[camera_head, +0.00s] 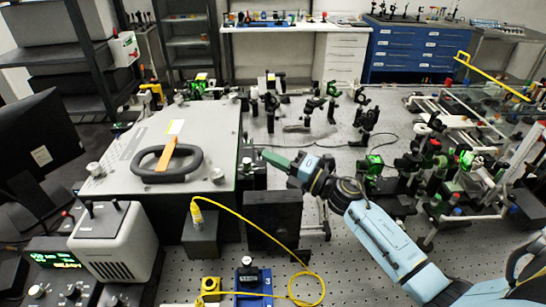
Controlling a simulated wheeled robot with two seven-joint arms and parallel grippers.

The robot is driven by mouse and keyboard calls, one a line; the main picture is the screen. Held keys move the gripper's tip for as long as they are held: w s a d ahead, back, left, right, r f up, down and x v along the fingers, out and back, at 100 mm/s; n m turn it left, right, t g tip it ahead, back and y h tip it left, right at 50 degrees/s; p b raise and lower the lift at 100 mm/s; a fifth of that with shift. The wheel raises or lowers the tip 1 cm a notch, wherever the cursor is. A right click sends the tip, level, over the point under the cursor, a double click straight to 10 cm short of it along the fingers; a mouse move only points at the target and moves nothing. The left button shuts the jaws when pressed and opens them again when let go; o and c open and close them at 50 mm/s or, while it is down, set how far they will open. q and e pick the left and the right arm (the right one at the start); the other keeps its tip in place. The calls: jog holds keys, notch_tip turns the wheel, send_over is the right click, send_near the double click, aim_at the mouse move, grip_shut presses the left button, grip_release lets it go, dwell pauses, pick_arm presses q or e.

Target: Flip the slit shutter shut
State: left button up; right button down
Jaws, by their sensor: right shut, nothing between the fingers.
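I cannot clearly make out the slit shutter. A large grey instrument box (120,170) sits on the bench at left, with a black loop (192,169) on its lid and an orange strip (165,158) across the loop. A small dark fitting (248,168) stands by the box's right side. My right gripper (268,157) comes in from the lower right. Its greenish fingers are shut and empty, pointing left at the box's right edge, close to the fitting; whether they touch is unclear. My left gripper is not in view.
A yellow cable (247,218) runs from a grey block (201,234) below the gripper, past a dark upright panel (273,220). A grey-white device (108,242) stands at lower left. Optics mounts (368,120) crowd the bench behind and right. Bare perforated bench (345,270) shows at front.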

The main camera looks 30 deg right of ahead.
jog(key=shift+w+d+r+m+g+h+p, duration=0.2)
jog(key=shift+w+r+m+p, duration=0.2)
jog(key=shift+p, duration=0.6)
jog(key=shift+w+d+r+m+g+h+p, duration=0.1)
jog(key=shift+w+d+r+m+h+p, duration=0.25)
jog(key=shift+p, duration=0.6)
jog(key=shift+w+a+f, duration=0.1)
jog(key=shift+w+a, duration=0.05)
jog(key=r+v, duration=0.3)
jog(key=v, duration=1)
jog(key=shift+s+d+b, duration=0.25)
jog(key=shift+d+b, duration=0.15)
jog(key=shift+b, duration=0.05)
jog(key=shift+r, duration=0.15)
